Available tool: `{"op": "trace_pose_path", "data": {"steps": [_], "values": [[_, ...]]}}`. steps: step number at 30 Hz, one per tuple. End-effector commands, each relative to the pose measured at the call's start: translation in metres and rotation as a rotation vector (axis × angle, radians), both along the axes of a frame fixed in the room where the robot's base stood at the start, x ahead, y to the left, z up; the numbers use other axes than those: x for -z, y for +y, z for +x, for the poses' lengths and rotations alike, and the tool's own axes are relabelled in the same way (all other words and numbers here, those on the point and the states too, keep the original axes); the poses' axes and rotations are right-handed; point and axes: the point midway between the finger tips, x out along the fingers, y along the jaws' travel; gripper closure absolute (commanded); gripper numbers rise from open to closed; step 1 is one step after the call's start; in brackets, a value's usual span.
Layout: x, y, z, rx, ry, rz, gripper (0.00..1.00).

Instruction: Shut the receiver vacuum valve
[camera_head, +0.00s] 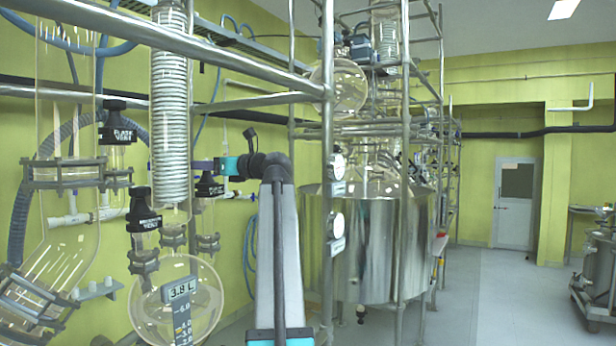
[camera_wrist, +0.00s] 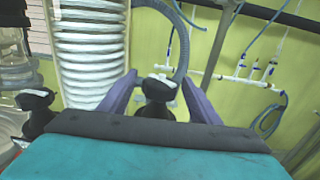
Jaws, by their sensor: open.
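A black valve knob with a white label (camera_head: 208,188) is just below the tips of my gripper (camera_head: 203,165) in the head view; its label is too small to read. In the wrist view a black knob with a white top (camera_wrist: 158,92) stands between the two purple fingers of my gripper (camera_wrist: 158,80). The fingers are open, one on each side of the knob, with gaps showing. Whether they touch it lower down is hidden by the gripper body. The valve's turn position cannot be told.
A second black knob (camera_wrist: 35,108) stands at left in the wrist view. The coiled condenser (camera_head: 170,110), round glass receiver (camera_head: 205,300) and two other labelled knobs (camera_head: 117,125) (camera_head: 143,215) are close by. Metal frame rails (camera_head: 230,65) cross above. Open floor lies right.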

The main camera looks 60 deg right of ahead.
Motion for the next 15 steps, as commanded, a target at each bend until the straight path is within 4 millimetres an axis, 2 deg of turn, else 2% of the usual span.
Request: {"op": "trace_pose_path", "data": {"steps": [12,15], "values": [[0.001,-0.001,0.0,-0.114,0.0,0.0,0.43],[0.001,-0.001,-0.011,-0.112,0.0,-0.001,0.43]]}}
